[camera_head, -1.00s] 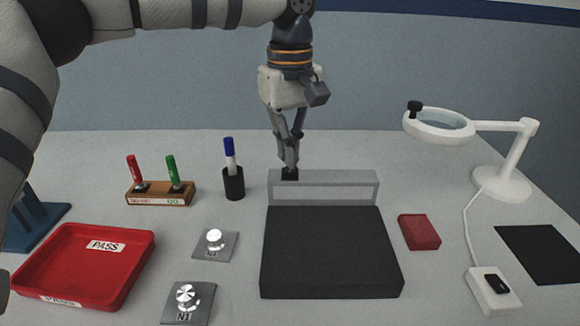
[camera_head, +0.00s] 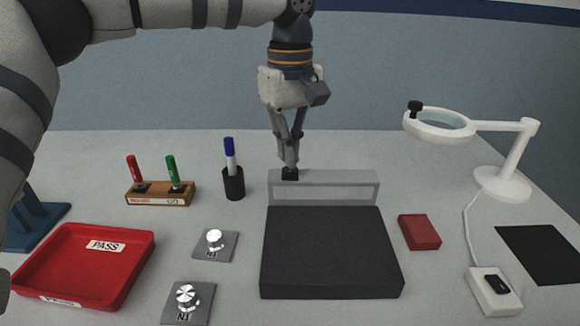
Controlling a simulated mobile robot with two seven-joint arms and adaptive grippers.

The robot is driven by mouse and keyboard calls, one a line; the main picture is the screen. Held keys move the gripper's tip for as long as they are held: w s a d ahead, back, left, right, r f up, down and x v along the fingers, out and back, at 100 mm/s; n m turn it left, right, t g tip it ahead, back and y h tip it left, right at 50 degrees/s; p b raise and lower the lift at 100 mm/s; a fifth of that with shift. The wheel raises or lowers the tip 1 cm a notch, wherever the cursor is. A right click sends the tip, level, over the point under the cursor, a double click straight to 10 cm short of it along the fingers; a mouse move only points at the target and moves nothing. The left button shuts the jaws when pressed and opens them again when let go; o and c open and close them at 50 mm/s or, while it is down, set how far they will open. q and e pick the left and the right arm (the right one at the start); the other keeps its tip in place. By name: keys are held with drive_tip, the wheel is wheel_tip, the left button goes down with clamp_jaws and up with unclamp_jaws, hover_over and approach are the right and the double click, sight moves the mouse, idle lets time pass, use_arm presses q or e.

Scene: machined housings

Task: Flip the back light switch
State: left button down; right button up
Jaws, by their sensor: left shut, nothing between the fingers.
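A grey bar-shaped back light (camera_head: 335,187) with a pale front panel stands upright behind a black mat-like block (camera_head: 330,255). A small black switch (camera_head: 290,174) sits on its top edge near the left end. My left gripper (camera_head: 289,165) points straight down, shut and empty, with its fingertips at the switch. The fingertips seem to touch it and hide part of it. I cannot tell which way the switch is set. My right gripper does not show.
A red PASS tray (camera_head: 130,265), a wooden marker holder (camera_head: 160,199), a black pen cup (camera_head: 233,184) and two metal knob plates (camera_head: 200,300) lie left. A red block (camera_head: 419,232), magnifier lamp (camera_head: 502,184), its switch box (camera_head: 497,300) and black pad (camera_head: 545,253) lie right.

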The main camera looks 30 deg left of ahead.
sight(290, 172)
use_arm(q)
drive_tip(key=shift+f, duration=1.3)
idle(0.6)
drive_tip(key=shift+r+p, duration=0.4)
drive_tip(key=shift+r, duration=3.15)
